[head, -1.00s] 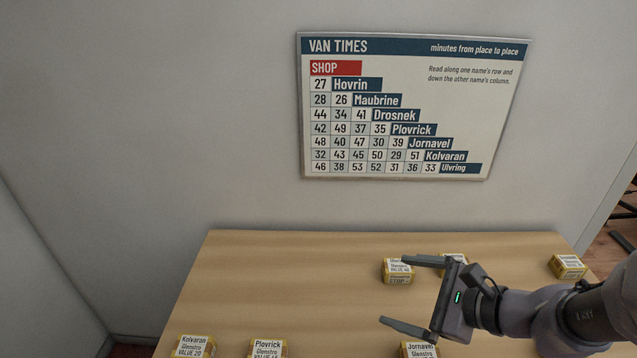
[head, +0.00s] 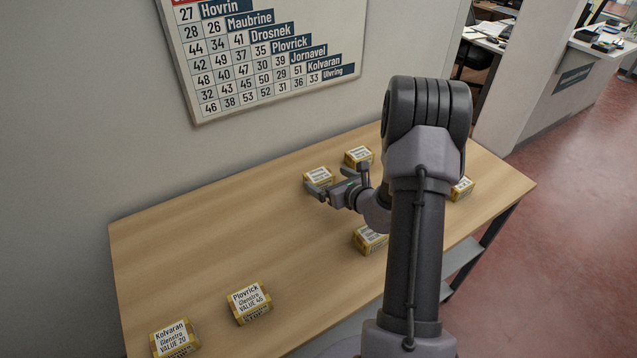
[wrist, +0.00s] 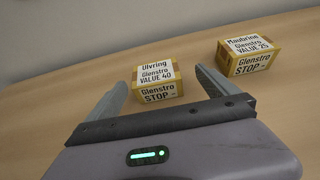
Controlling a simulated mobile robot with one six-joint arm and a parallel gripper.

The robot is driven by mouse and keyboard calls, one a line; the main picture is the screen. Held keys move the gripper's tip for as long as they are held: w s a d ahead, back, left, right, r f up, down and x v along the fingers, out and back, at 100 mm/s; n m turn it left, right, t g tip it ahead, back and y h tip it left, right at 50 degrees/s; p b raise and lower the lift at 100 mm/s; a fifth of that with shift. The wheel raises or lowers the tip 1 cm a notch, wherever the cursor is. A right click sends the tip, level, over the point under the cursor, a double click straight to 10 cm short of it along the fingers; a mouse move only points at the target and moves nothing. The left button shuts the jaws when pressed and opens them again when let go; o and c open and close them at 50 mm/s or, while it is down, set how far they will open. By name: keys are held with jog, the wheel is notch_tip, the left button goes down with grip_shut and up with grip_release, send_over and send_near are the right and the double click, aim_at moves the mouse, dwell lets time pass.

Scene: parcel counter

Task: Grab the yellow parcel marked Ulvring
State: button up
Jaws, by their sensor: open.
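The yellow Ulvring parcel (wrist: 158,83) lies on the table in the wrist view, its white label reading Ulvring, Glenstro, VALUE 40, with Glenstro STOP on the near face. In the head view I see this parcel (head: 319,177) at the tip of my gripper (head: 337,180). In the wrist view my gripper (wrist: 155,92) is open, one finger to the left of the parcel and one to its right.
The yellow Maubrine parcel (wrist: 248,57) stands behind and right of the Ulvring one; it shows in the head view (head: 358,156). Other yellow parcels are Kolvaran (head: 174,337), Plovrick (head: 249,302), one beside my arm (head: 369,239) and one at right (head: 462,187). The table's (head: 190,250) left-middle is clear.

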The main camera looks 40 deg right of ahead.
aim_at(322, 178)
jog(key=x, duration=0.3)
jog(key=b+x, duration=0.1)
jog(key=shift+w+a+f, duration=0.2)
jog(key=shift+a+f, duration=0.1)
jog(key=shift+a, duration=0.05)
jog(key=c, duration=1.6)
jog(key=shift+r, duration=0.2)
